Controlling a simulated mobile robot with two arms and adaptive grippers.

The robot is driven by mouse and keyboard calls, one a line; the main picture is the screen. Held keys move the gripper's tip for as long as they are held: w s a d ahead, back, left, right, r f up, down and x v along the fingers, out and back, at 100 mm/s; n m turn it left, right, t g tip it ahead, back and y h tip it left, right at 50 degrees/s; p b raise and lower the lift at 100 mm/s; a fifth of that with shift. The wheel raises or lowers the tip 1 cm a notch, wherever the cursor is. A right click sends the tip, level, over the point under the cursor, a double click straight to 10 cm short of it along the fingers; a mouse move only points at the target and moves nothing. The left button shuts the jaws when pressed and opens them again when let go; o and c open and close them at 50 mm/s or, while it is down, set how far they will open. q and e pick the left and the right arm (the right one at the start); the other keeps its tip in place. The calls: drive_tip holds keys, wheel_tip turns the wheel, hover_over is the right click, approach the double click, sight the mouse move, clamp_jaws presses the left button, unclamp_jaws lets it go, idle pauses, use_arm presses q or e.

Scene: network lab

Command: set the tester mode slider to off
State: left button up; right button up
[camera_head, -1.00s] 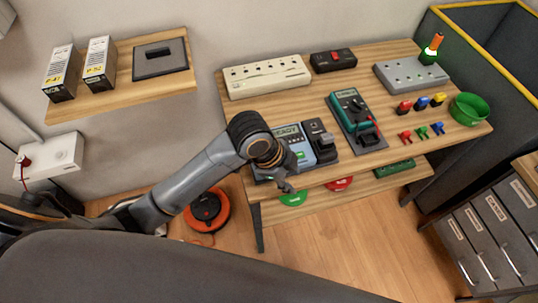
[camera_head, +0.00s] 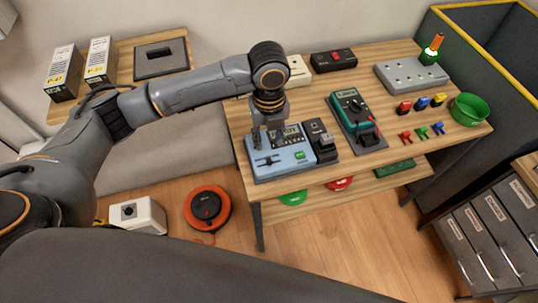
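The tester (camera_head: 291,167) is a light blue box with a dark display and a green button, near the front left of the wooden table. A dark slider (camera_head: 267,161) sits on the left part of its face. My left gripper (camera_head: 264,143) points down over the tester's left part, close above or behind the slider. I cannot tell whether it touches the tester. Its fingers look close together, but the gap between them is not clear. My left arm and gripper cover the tester's upper left part. My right gripper is not in view.
A dark module (camera_head: 320,141) stands directly right of the tester, then a green multimeter (camera_head: 354,116). A power strip (camera_head: 298,71), partly hidden by my arm, and a black switch box (camera_head: 334,60) lie behind. An orange cable reel (camera_head: 208,208) is on the floor.

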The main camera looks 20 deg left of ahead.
sight(269, 160)
use_arm(q)
wheel_tip(269, 160, down, 9)
idle(0.3)
clamp_jaws()
drive_tip(key=shift+p, duration=0.3)
